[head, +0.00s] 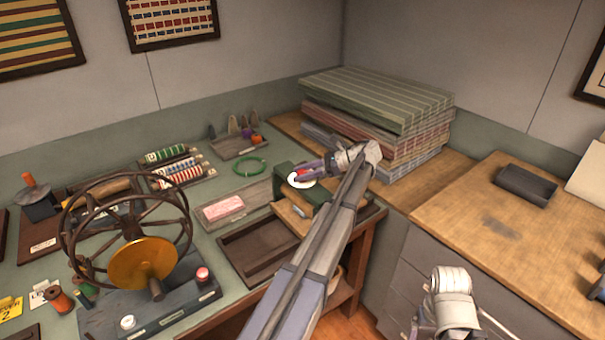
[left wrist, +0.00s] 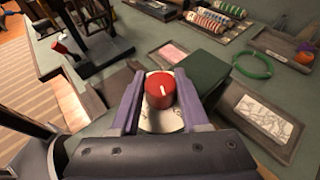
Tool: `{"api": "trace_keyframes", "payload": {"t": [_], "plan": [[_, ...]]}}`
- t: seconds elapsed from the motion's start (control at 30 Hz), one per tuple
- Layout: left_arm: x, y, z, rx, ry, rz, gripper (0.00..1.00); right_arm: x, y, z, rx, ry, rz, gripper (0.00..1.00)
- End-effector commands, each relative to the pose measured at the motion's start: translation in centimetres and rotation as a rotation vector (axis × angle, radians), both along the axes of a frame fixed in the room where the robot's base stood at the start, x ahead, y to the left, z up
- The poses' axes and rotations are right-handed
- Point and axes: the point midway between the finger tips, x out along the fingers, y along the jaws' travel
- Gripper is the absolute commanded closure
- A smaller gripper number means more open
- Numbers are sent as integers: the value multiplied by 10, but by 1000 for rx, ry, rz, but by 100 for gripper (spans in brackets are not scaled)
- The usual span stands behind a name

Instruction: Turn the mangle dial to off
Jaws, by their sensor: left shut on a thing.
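The mangle dial is a red knob (left wrist: 160,90) with a white pointer line, on a pale round plate (left wrist: 164,121). The plate's markings are too small to read. The dial stands by a dark green housing (head: 313,192), which also shows in the left wrist view (left wrist: 197,73). My left gripper (head: 310,171) reaches over the bench to the dial. In the left wrist view its two purple fingers stand on either side of the knob, shut on it. In the head view the fingers partly hide the knob. My right gripper's fingers do not show.
A spoked wheel with a brass disc (head: 143,263) stands at the left of the bench. An empty wooden tray (head: 262,268) lies in front of the housing. A green ring (head: 265,162) lies behind it. Folded striped cloths (head: 375,97) are stacked at the right.

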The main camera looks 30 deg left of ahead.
Motion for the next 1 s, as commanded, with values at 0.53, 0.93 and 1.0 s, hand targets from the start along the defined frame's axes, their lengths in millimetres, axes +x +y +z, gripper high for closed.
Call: {"api": "trace_keyframes", "payload": {"t": [0.53, 0.93, 1.0], "plan": [[0, 0, -1, -2, -2, 16, 52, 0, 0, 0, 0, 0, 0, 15], [0, 0, 0, -1, -1, 15, 25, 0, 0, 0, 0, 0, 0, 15], [0, 0, 0, -1, -1, 15, 25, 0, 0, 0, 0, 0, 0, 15]]}}
